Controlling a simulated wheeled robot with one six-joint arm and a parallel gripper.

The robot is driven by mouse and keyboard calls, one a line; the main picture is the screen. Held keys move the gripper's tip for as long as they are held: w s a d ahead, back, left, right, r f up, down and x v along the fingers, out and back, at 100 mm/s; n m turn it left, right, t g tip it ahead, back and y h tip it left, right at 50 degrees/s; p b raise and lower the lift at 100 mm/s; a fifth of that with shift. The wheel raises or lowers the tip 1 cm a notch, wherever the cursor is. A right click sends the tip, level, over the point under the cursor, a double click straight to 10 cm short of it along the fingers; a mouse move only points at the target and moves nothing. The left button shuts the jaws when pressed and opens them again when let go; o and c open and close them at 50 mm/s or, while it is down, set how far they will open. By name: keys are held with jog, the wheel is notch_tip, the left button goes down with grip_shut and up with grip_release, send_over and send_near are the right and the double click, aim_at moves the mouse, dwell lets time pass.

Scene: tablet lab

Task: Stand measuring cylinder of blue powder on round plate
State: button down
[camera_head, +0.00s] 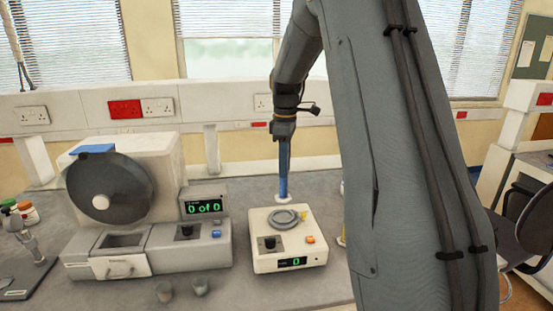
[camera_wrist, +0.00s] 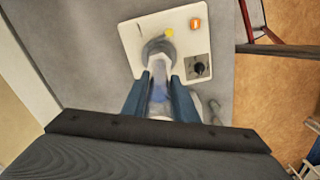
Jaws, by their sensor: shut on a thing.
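My gripper (camera_head: 283,172) is shut on the measuring cylinder (camera_head: 284,198), whose pale foot shows below the blue fingers in the head view. In the wrist view the clear cylinder (camera_wrist: 159,96), with a bluish tint inside, stands between my two fingers (camera_wrist: 160,82). The round plate (camera_head: 285,219) is a grey disc on top of a cream box-shaped device (camera_head: 262,243) reading 0. In the head view the cylinder's foot appears just behind the plate. In the wrist view the foot overlaps the plate (camera_wrist: 158,44) and partly hides it; I cannot tell the gap.
A machine with a large dark disc (camera_head: 108,188) and a "0 of 0" display (camera_head: 204,208) stands left of the device. Two small cups (camera_head: 164,292) (camera_head: 200,287) are in front. My arm hides the bench to the right.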

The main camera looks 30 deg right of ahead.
aim_at(285, 186)
jog(key=shift+f+b, duration=2.5)
jog(key=shift+f, duration=0.8)
jog(key=shift+f+p, duration=0.55)
jog(key=shift+p, duration=0.35)
dwell(0.7)
jog(key=c, duration=1.3)
grip_release()
jog(key=shift+c, duration=0.2)
